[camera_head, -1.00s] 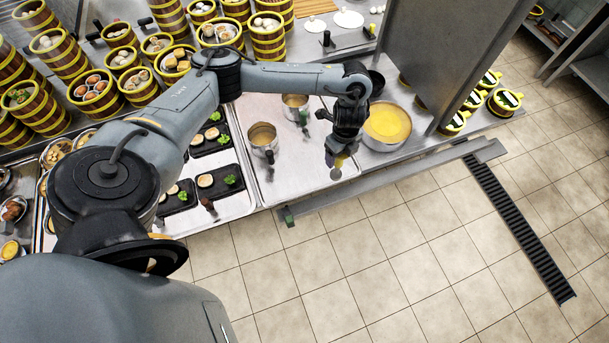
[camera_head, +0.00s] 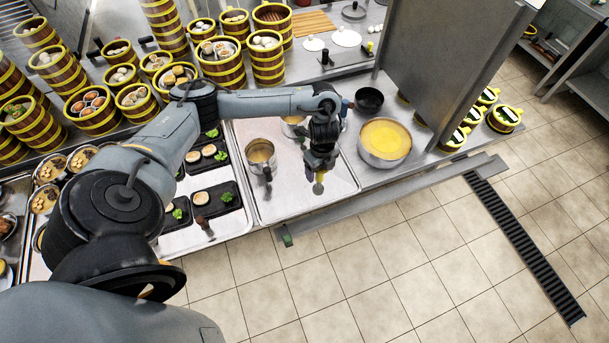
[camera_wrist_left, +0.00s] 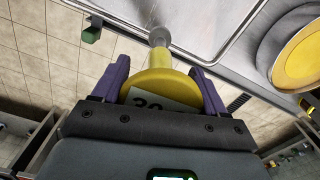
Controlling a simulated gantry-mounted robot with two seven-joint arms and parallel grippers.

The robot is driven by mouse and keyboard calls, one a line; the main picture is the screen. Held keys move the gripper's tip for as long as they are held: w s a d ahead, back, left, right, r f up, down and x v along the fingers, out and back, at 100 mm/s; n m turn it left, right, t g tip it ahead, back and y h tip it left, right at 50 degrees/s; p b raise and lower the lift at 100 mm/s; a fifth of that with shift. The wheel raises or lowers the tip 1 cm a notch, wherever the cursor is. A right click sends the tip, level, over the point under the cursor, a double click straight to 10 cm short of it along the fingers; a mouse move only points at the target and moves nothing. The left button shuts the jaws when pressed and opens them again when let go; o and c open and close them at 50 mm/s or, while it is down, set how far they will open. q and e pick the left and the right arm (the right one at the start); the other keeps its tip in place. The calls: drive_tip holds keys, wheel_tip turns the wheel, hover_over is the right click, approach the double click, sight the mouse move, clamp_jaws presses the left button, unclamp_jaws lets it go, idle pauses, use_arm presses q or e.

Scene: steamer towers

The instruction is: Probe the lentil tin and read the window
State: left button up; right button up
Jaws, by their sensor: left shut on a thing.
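A yellow probe (camera_wrist_left: 160,84) with a round head, a short neck and a grey metal tip is held between the purple fingers of my left gripper (camera_wrist_left: 160,90). Its white window shows dark digits, partly cut off by the gripper, so I cannot read the full number. In the head view my left gripper (camera_head: 320,160) is shut on the probe (camera_head: 319,186), above the steel tray, left of a wide steel tin (camera_head: 385,155) with yellow contents. That may be the lentil tin; no name shows. My right gripper is not in view.
Steel jugs (camera_head: 261,153) stand on the tray (camera_head: 285,200); one is partly hidden by my arm. A black bowl (camera_head: 368,99) sits behind the yellow-filled tin. A tall grey panel (camera_head: 450,60) rises right of it. Bamboo steamers (camera_head: 222,68) crowd the back left.

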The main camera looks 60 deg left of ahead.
use_arm(q)
drive_tip(key=s+a+f+p, duration=0.1)
drive_tip(key=s+a+f, duration=0.1)
drive_tip(key=a+f, duration=0.3)
wheel_tip(320, 180, down, 2)
drive_tip(key=shift+s+a+f, duration=0.1)
drive_tip(key=shift+s+a, duration=0.15)
drive_tip(key=shift+f, duration=0.1)
drive_tip(key=o, duration=1.4)
drive_tip(key=shift+f, duration=0.1)
